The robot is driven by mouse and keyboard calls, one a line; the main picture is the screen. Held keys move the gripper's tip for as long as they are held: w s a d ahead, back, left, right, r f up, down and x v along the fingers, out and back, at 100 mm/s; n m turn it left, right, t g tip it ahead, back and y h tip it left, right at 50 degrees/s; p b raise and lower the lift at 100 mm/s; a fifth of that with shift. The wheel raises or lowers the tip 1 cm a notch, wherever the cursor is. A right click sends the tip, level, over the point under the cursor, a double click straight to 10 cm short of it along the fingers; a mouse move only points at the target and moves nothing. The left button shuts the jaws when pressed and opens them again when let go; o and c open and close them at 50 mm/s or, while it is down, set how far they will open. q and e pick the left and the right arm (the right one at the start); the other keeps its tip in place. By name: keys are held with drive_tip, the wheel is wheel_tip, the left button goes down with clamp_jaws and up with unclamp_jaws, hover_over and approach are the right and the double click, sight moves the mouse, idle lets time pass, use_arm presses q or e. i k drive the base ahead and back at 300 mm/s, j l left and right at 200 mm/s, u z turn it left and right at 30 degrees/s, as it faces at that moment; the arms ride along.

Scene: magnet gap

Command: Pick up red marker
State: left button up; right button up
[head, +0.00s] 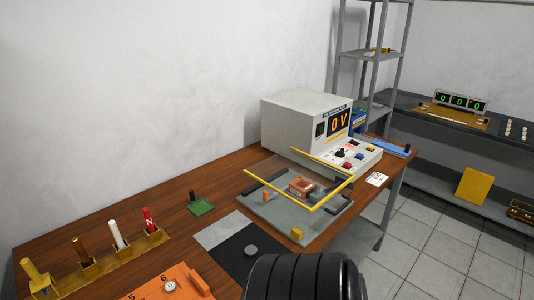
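The red marker (149,218) stands upright in a small brass-coloured holder on the wooden table at the lower left in the head view. It has a light patch or marking on its red body, too small to read. It is the rightmost of several upright sticks in a row of holders. Its lower end is hidden inside the holder (155,236). Neither my left nor my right gripper shows in this view.
A white stick (116,233), a brown one (82,250) and a yellow one (34,272) stand left of the marker. A clear-walled, yellow-edged tray (270,215) and a box displaying "0V" (290,125) are farther right.

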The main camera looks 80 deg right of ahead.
sight(146, 212)
drive_tip(key=l+z, duration=0.15)
drive_tip(key=z, duration=0.35)
drive_tip(key=l+z, duration=0.1)
drive_tip(key=z, duration=0.35)
drive_tip(key=i+l+z, duration=0.1)
drive_tip(key=z, duration=0.4)
drive_tip(key=i+l+z, duration=0.1)
drive_tip(key=z, duration=0.35)
drive_tip(key=i+l+z, duration=0.15)
